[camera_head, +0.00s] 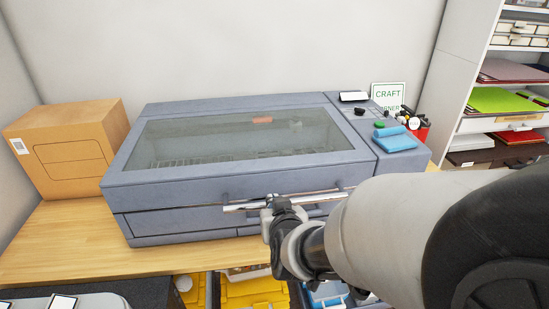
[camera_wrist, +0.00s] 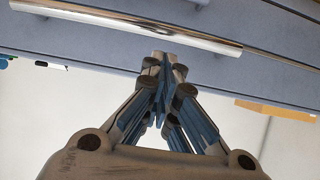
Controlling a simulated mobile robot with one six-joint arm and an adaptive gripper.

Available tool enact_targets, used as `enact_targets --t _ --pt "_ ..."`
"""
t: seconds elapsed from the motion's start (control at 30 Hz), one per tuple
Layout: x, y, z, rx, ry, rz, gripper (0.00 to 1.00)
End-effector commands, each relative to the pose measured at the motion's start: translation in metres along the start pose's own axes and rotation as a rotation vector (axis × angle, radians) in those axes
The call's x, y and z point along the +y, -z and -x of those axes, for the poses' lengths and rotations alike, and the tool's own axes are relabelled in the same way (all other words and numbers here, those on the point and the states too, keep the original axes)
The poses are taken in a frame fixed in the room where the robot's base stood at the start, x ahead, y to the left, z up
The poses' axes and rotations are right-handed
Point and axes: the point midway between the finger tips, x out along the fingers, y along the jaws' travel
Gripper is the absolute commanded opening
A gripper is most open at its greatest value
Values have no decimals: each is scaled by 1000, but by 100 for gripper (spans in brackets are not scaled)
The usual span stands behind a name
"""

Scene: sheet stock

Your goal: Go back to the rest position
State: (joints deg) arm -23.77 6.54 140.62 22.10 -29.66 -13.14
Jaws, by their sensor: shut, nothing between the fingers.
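My gripper (camera_wrist: 163,62) is shut and empty in the wrist view, its fingertips together just below the shiny bar handle (camera_wrist: 130,25) in the picture. I cannot tell whether they touch it. In the head view my arm reaches in from the right to the front of a blue-grey machine. My wrist covers part of the handle (camera_head: 243,207) there, and my fingertips are mostly hidden. The machine's lid (camera_head: 120,180) is down, with a dark glass window (camera_head: 215,140).
The machine stands on a wooden bench (camera_head: 60,240) with a cardboard box (camera_head: 72,150) to its left. Blue cloths (camera_head: 394,139) and a red cup (camera_head: 421,131) are at its right end. A shelf (camera_head: 478,70) stands at the right. Yellow bins (camera_head: 252,291) are below the bench.

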Motion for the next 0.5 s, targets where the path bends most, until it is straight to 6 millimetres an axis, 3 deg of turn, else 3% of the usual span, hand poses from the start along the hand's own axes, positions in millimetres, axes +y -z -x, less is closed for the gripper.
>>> enact_targets --t 0.2,0.37,0.5 --pt "0 -14 20 0 1 -2 0" --pt "8 -12 36 -42 16 -23 0" --pt "25 -13 74 -154 38 -57 0"
